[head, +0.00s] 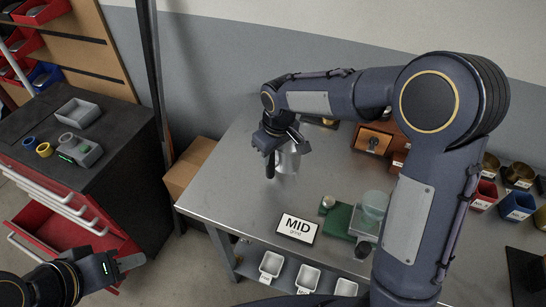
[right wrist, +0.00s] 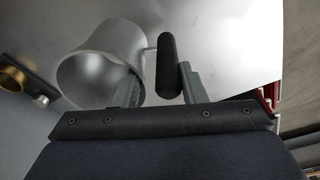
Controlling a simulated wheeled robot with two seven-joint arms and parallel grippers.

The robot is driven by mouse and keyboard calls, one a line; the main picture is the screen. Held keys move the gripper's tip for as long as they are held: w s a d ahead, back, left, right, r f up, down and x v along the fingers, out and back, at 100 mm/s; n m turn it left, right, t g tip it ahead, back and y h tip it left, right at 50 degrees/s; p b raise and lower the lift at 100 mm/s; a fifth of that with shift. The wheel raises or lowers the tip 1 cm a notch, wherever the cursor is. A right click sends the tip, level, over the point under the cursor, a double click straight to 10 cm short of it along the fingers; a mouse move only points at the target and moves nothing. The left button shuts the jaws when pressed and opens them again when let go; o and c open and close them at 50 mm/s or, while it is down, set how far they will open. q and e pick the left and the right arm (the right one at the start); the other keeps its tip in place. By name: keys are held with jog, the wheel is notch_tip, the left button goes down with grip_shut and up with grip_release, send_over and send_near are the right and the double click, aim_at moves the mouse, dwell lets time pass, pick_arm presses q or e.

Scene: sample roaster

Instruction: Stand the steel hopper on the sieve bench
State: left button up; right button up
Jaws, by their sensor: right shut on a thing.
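The steel hopper (head: 288,160) is a silvery cup with a black handle (right wrist: 167,64). My right gripper (head: 274,146) is shut on that handle, over the left part of the grey steel bench (head: 240,172). In the right wrist view the hopper (right wrist: 97,68) is left of the handle, its round mouth facing the camera. The handle is between the two fingers (right wrist: 160,84). I cannot tell whether the hopper's base touches the bench. My left gripper (head: 122,275) is low at the left, away from the bench, open and empty.
A MID sign (head: 298,228) and a green device (head: 340,219) are at the bench's front. A wooden-brown box (head: 371,141) stands behind. Red and blue bins (head: 516,206) are at the right. A dark tool cabinet (head: 120,137) stands left. Bare bench surrounds the hopper.

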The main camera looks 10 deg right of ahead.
jog(key=shift+f, duration=1.15)
jog(key=shift+f, duration=0.15)
jog(key=o, duration=1.1)
jog(key=shift+c, duration=0.2)
